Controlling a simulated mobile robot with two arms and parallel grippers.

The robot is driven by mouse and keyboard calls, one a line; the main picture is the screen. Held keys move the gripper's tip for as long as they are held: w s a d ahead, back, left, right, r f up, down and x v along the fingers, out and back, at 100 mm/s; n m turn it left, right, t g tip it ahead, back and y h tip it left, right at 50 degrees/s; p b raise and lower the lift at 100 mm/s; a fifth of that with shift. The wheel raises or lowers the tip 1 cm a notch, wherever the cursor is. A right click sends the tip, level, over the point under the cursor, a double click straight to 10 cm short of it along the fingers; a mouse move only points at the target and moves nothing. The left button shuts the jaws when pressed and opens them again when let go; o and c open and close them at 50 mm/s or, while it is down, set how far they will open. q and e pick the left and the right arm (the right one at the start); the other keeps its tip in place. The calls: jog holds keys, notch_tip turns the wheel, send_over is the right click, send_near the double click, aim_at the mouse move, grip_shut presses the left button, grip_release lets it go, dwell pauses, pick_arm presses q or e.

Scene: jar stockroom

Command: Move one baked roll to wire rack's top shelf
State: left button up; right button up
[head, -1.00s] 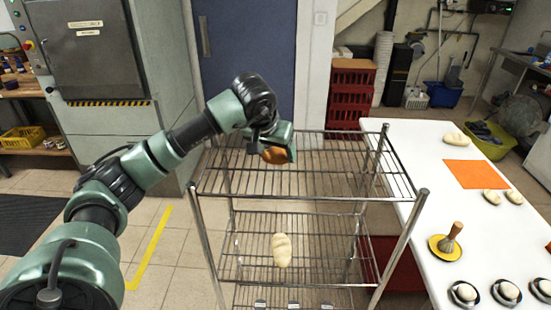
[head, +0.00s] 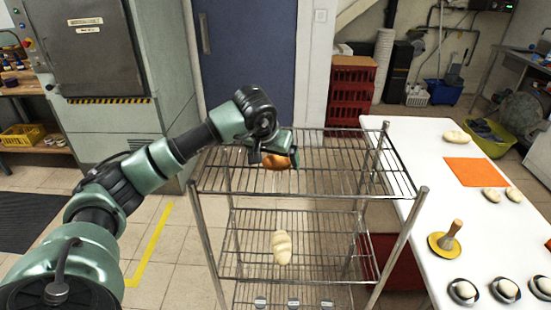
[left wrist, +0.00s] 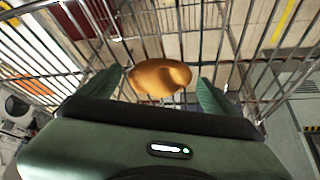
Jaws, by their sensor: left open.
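The golden-brown baked roll (head: 277,163) is at the top shelf of the wire rack (head: 330,190). Whether it rests fully on the wires I cannot tell. In the left wrist view the baked roll (left wrist: 160,77) sits between the two fingers of my left gripper (left wrist: 160,92), with the shelf bars behind it. The left gripper is open around the roll, with a narrow gap at the right finger. In the head view the left gripper (head: 280,158) is over the back left part of the top shelf. My right gripper is not in view.
A pale roll (head: 282,248) lies on the rack's middle shelf. A white table (head: 405,140) to the right holds pale dough pieces, an orange mat (head: 475,172) and a brush (head: 451,234) on a yellow dish. The rest of the top shelf is clear.

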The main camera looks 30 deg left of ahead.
pick_arm(q)
jog(key=shift+r, duration=0.3)
jog(key=b+v, duration=0.1)
jog(key=v, duration=1)
jog(key=shift+s+r+b, duration=0.25)
jog(key=shift+r+b, duration=0.1)
jog(key=shift+d+f, duration=0.1)
jog(key=shift+d, duration=0.05)
